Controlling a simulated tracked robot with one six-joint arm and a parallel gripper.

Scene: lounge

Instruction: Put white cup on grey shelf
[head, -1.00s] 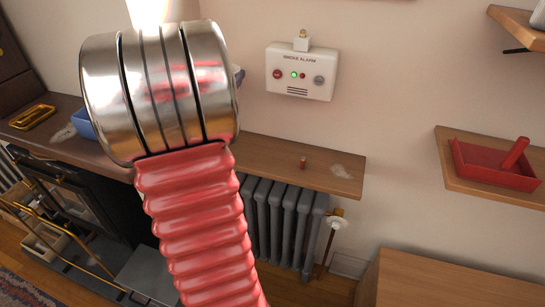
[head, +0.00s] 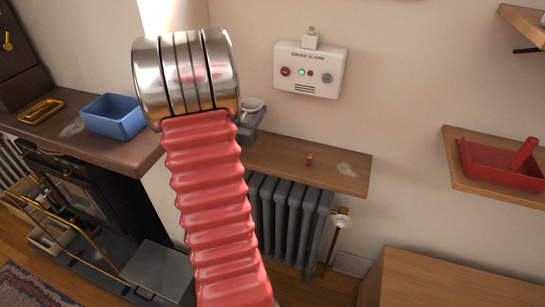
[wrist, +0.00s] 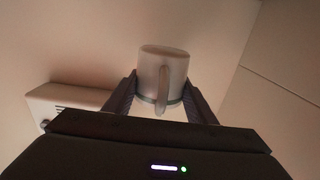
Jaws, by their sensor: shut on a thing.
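The white cup (head: 251,108) is held in my gripper (head: 246,127), just right of my arm's metal joint in the head view. It appears above the left end of the wooden shelf over the radiator; I cannot tell the height. In the wrist view the cup (wrist: 163,72) sits between the two dark fingers of my gripper (wrist: 160,98), its handle facing the camera. My gripper is shut on it. My arm hides part of the gripper in the head view. No shelf that is clearly grey shows.
A wooden shelf (head: 290,162) above the grey radiator (head: 288,215) bears a small red object (head: 309,160) and a pale patch. A smoke alarm (head: 309,70) is on the wall. A blue bin (head: 114,117) stands on the mantel at left. A red tray (head: 490,165) is on a right shelf.

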